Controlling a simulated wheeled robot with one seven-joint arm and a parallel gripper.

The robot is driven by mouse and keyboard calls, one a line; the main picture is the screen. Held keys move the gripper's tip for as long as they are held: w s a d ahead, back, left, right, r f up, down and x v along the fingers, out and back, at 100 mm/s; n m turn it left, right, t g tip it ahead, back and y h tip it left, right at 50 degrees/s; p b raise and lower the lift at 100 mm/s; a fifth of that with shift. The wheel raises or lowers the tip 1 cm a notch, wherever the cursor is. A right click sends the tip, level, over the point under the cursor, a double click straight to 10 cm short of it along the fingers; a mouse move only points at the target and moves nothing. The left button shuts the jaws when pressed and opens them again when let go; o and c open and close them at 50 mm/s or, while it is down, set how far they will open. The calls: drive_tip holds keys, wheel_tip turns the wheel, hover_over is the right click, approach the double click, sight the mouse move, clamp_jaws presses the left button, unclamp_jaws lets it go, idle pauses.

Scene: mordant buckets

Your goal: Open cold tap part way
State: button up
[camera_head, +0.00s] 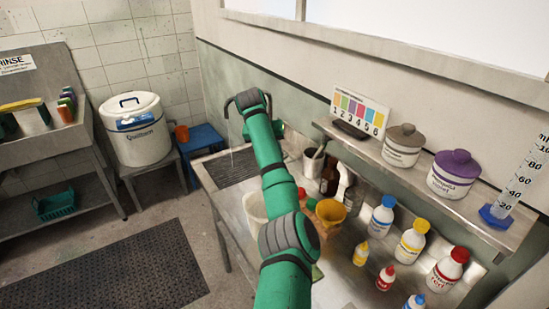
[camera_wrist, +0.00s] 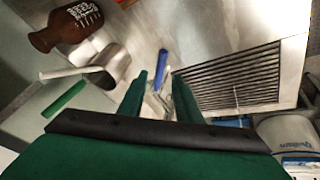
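The blue tap lever (camera_wrist: 161,67) shows in the wrist view, upright in the picture, with pale metal tap parts (camera_wrist: 155,101) below it. My gripper (camera_wrist: 160,79) has its two green fingers apart, one on each side of the lever's lower end. I see a gap on both sides and no clear contact. In the head view my arm hides the lever and most of the gripper. A thin pale line, perhaps water, stands over the grated drain (camera_head: 231,167); the grate also shows at right in the wrist view (camera_wrist: 230,82).
Near the tap are a brown bottle (camera_wrist: 68,27), a metal scoop or cup (camera_wrist: 108,66) and a green strip (camera_wrist: 64,99). A shelf (camera_head: 420,185) with lidded pots runs along the wall. Several bottles (camera_head: 411,242) crowd the bench at right. A white bucket (camera_head: 136,146) stands left.

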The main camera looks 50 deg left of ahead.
drive_tip(key=v, duration=0.6)
drive_tip(key=shift+r, duration=0.2)
drive_tip(key=shift+s, duration=0.1)
drive_tip(key=shift+s, duration=0.1)
